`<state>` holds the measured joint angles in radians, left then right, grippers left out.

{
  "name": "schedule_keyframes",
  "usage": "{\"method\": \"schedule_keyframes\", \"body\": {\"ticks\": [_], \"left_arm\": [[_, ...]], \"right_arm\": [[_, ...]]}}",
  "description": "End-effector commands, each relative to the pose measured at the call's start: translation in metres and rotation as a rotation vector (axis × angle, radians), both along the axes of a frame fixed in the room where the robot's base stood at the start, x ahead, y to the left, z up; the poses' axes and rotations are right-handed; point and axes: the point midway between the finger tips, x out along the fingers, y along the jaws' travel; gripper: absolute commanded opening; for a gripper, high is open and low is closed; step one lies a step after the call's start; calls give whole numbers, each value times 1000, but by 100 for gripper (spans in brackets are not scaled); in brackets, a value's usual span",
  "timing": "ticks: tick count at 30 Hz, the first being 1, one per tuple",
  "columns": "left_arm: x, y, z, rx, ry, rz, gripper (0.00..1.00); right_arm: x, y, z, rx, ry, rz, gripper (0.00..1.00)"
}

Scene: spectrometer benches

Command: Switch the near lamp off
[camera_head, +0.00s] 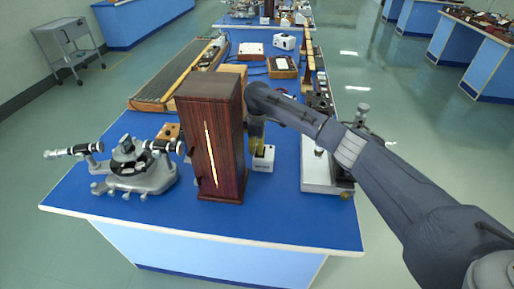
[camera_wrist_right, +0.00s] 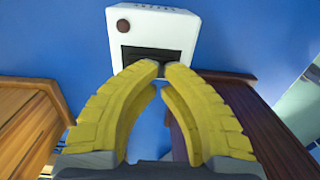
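The near lamp is a tall dark-wood housing (camera_head: 226,165) with a bright, glowing vertical slit, at the front middle of the blue bench. A small white box (camera_head: 263,164) stands behind its right side. In the right wrist view the white box (camera_wrist_right: 172,22) shows a round dark-red knob (camera_wrist_right: 123,25) and a dark recess (camera_wrist_right: 150,56) on its near edge. My right gripper (camera_wrist_right: 162,68) has yellow fingers with tips almost together at that recess; they hold nothing visible. Whether they touch the box is unclear. In the head view my right gripper (camera_head: 257,148) is partly hidden. My left gripper is not seen.
A grey spectrometer (camera_head: 133,168) stands left of the lamp housing. A white-based instrument (camera_head: 322,176) stands to the right, beside my right arm. A long wooden-framed case (camera_head: 180,78) and smaller boxes lie farther back. The bench's front strip is clear.

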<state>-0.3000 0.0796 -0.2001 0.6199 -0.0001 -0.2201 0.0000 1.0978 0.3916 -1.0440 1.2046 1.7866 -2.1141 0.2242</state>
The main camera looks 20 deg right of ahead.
Motion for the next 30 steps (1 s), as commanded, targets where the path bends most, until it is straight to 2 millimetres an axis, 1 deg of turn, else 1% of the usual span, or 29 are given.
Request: {"method": "schedule_keyframes", "body": {"ticks": [4,14,30], "left_arm": [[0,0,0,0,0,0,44],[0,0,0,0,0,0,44],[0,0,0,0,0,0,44]], "right_arm": [[-3,0,-3,-30,-67,3,0],[-2,0,-4,-27,-58,0,0],[12,-6,2,-27,-59,0,0]]}}
